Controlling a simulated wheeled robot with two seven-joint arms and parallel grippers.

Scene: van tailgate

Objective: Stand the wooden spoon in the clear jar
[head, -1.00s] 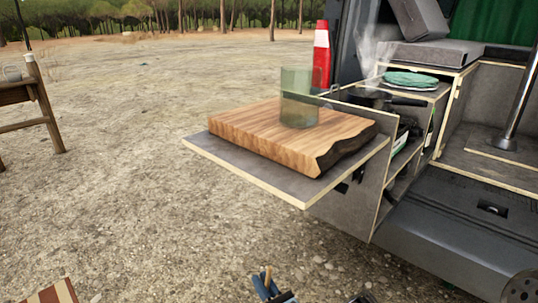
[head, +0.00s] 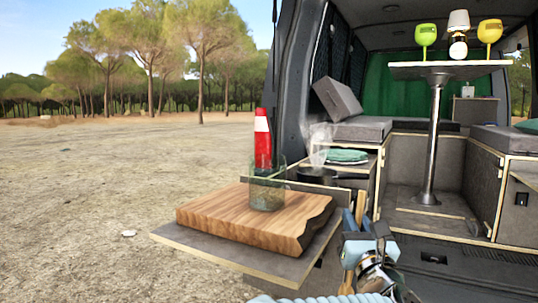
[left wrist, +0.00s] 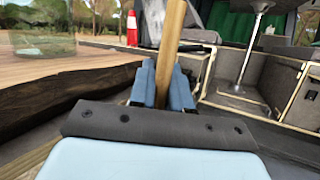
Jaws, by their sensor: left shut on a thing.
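The clear jar (head: 267,192) stands upright on a wooden board, and its lower part shows in the left wrist view (left wrist: 42,43). My left gripper (head: 363,222) is shut on the wooden spoon (head: 360,202), to the right of the board's front right edge. The spoon's wooden shaft (left wrist: 173,30) rises nearly upright between the blue fingers in the left wrist view. Its top end is cut off there, and its lower part is hidden. The spoon is apart from the jar, to its right. My right gripper is not in view.
The thick board (head: 235,213) lies on a grey fold-out shelf (head: 200,247). A red and white bottle-shaped object (head: 263,140) stands behind the jar. A dark pan (head: 318,174) and a green-topped stack (head: 345,156) are beyond it. The van's table post (head: 432,140) is at right.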

